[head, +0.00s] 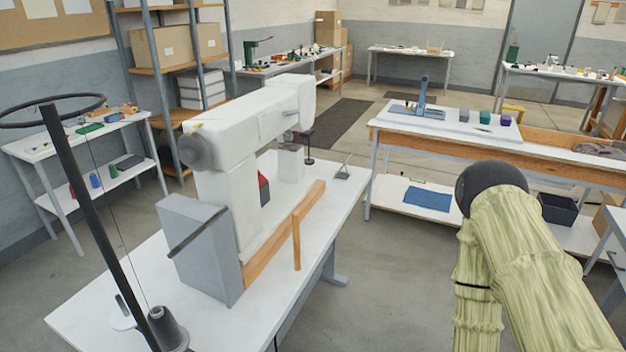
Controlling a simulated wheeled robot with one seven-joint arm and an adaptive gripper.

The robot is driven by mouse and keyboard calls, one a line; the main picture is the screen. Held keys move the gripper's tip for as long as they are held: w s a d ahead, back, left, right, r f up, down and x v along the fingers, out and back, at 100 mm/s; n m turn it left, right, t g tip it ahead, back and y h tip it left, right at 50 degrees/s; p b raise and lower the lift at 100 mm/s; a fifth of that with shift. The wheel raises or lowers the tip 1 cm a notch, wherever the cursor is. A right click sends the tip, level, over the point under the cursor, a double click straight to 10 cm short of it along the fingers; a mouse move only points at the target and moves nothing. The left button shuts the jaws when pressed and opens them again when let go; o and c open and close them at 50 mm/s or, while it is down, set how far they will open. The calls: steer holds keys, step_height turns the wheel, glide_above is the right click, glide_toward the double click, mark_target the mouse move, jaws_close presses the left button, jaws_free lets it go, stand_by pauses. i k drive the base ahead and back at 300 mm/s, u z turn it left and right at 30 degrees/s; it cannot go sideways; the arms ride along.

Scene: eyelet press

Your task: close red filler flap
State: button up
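A small red flap (263,181) shows at the side of the white press (228,190), beyond the wooden rail. It sits above or against a small dark part; the picture is too small to tell whether the flap stands open or lies shut. The press stands on a white table (115,312). My arm, in a pale green sleeve with a dark rounded joint, is at the right of the head view, apart from the press. My gripper is not in view.
A wooden rail (285,232) with an upright post runs along the press's near side. A grey box (205,250) stands at its left end. A thread stand (90,200) with a dark cone rises at front left. Open floor lies between the press table and the right bench (460,138).

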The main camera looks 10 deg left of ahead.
mark_target(262, 180)
steer(key=z, duration=0.75)
steer(key=k, duration=1.05)
steer(key=z, duration=0.75)
steer(key=i, duration=1.2)
steer(key=u, duration=0.85)
steer(key=i, duration=1.1)
steer(key=u, duration=1.05)
